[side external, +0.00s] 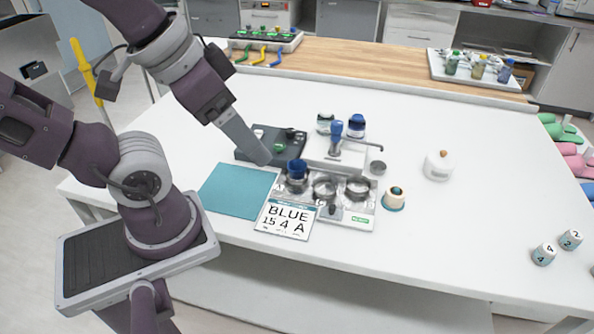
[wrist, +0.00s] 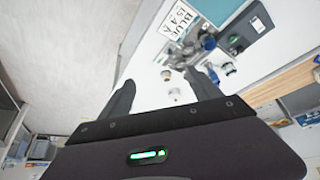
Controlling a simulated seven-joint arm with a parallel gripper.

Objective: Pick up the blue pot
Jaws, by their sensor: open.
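Two blue-topped items could be the blue pot. One is a jar with a dark blue lid (side external: 357,125), standing behind the white stand beside a darker-lidded jar (side external: 325,123). The other is a blue piece (side external: 297,168) seated at the left ring of the metal holder, also visible in the wrist view (wrist: 209,42). My gripper (side external: 264,160) is above the table, just left of the holder, tips pointing down and right. In the wrist view my gripper (wrist: 160,77) is open, with nothing between its fingers.
A sign (side external: 287,220) reading "BLUE 15 4 A" lies before the holder, beside a teal mat (side external: 238,191). A black device (side external: 272,143) sits behind. A blue-handled lever press (side external: 338,140) rises behind the rings.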

